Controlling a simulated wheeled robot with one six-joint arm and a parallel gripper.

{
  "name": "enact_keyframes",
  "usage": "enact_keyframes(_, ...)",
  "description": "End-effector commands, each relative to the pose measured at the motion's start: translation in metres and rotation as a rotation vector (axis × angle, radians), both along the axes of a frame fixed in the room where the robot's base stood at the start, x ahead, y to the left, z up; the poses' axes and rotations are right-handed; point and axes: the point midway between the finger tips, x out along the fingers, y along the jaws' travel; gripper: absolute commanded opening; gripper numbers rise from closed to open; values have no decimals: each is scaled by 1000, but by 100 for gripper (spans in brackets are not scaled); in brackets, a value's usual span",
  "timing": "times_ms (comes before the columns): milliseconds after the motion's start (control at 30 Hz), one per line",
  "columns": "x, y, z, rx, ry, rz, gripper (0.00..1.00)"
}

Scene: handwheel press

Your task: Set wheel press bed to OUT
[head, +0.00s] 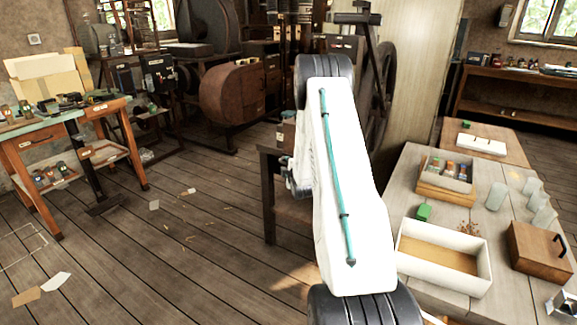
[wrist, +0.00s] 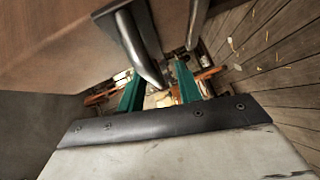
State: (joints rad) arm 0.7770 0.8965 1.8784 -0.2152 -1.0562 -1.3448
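The wheel press stands behind my white arm in the head view; its dark handwheel (head: 384,92) shows to the right of the arm. The press bed is hidden there and its position cannot be read. In the wrist view, a grey metal bent handle (wrist: 134,45) reaches down from a brown surface (wrist: 60,45) at the upper left. My gripper (wrist: 160,80) has two teal fingers, spread apart. The handle's lower end shows between them in the picture; I cannot tell whether it touches them. In the head view the gripper is mostly hidden by the arm.
A dark stand (head: 268,195) is left of my arm. A grey table (head: 408,185) at the right holds an open white box (head: 440,280), a wooden box (head: 538,250) and glasses. A workbench (head: 25,150) is at the left. The plank floor between is mostly free.

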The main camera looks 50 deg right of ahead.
Motion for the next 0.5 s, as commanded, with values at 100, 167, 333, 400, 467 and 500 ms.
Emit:
enact_keyframes(100, -1, -2, 1, -1, -1, -3, 34)
enact_keyframes(167, -1, -3, 1, -2, -2, -4, 34)
enact_keyframes(333, -7, 1, 3, -2, -2, -4, 34)
enact_keyframes(400, -16, 6, 4, -2, -2, -4, 34)
enact_keyframes(467, -24, 13, 6, -2, -2, -3, 34)
enact_keyframes(500, -30, 18, 7, -1, -1, -3, 34)
